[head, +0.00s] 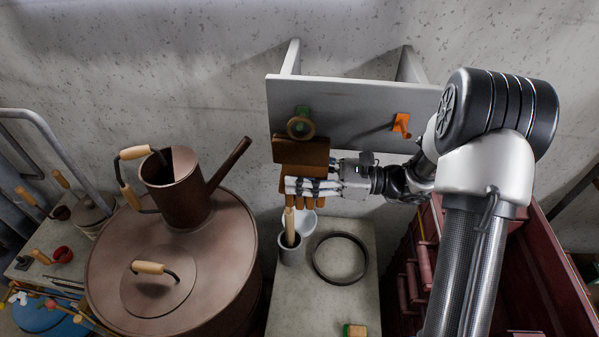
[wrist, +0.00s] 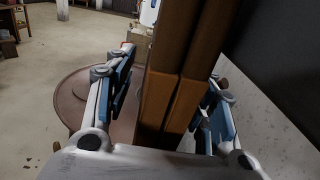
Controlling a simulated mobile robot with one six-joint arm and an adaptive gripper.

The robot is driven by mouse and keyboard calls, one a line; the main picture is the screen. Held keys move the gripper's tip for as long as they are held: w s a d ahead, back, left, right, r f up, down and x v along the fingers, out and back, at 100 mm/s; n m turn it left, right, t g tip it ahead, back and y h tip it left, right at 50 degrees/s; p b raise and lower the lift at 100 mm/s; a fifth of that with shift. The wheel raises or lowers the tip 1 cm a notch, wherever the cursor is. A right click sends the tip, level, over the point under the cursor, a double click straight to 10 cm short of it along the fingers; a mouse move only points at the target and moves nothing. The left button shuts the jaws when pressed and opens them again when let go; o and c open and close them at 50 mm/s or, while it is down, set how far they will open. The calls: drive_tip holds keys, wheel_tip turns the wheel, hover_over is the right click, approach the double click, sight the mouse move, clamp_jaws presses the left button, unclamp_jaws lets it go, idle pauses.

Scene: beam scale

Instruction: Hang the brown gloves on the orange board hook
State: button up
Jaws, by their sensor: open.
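The brown gloves (head: 300,150) hang below the green hook (head: 303,112) on the grey board, near its left end. A round brown ring (head: 300,128) shows at that hook, above the gloves. The orange hook (head: 401,125) is bare, further right on the same board. My gripper (head: 288,187) reaches in from the right across the lower part of the gloves. In the wrist view the gloves (wrist: 166,95) stand between the two open fingers of my gripper (wrist: 172,68), with a gap visible on the left side. Contact on the right side is hard to tell.
The grey board (head: 350,105) is held off the speckled wall by brackets. Below stands a pale block (head: 345,310) with a cup (head: 291,252) holding a wooden handle, and a dark ring (head: 340,259). A brown drum (head: 225,290) with a watering can (head: 178,190) is left; a red tool chest (head: 520,270) is right.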

clamp_jaws()
idle(0.8)
